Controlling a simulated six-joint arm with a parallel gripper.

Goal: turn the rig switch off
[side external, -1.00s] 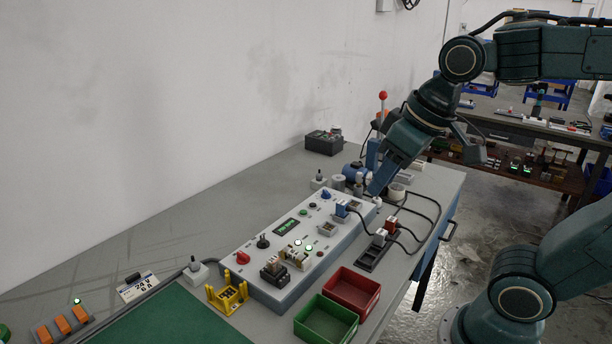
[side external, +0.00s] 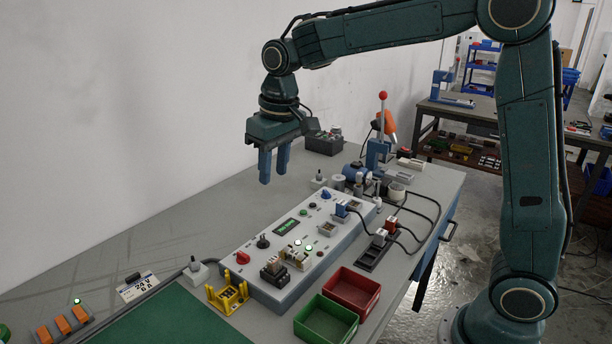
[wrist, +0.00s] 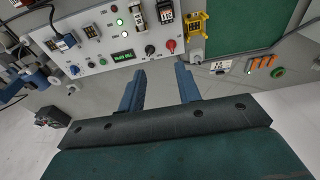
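The white control panel (side external: 262,264) lies on the table and bears a red knob (side external: 243,257), a black knob (side external: 263,241), a blue knob (side external: 326,194) and a lit green display (side external: 286,226). Two small toggle boxes stand apart from it: one by the green mat (side external: 196,272), one behind the panel's far end (side external: 319,182). No readable label shows which is the rig switch. My gripper (side external: 274,178) is open and empty, pointing down above the bare table behind the panel. In the wrist view, the red knob (wrist: 170,46) and black knob (wrist: 150,50) lie beyond my fingertips (wrist: 160,72).
Red bin (side external: 352,290) and green bin (side external: 326,320) stand in front of the panel. A yellow holder (side external: 227,294) stands at its left end. A red-topped lever press (side external: 383,125), blue motor (side external: 357,175) and dark box (side external: 323,144) stand at the back.

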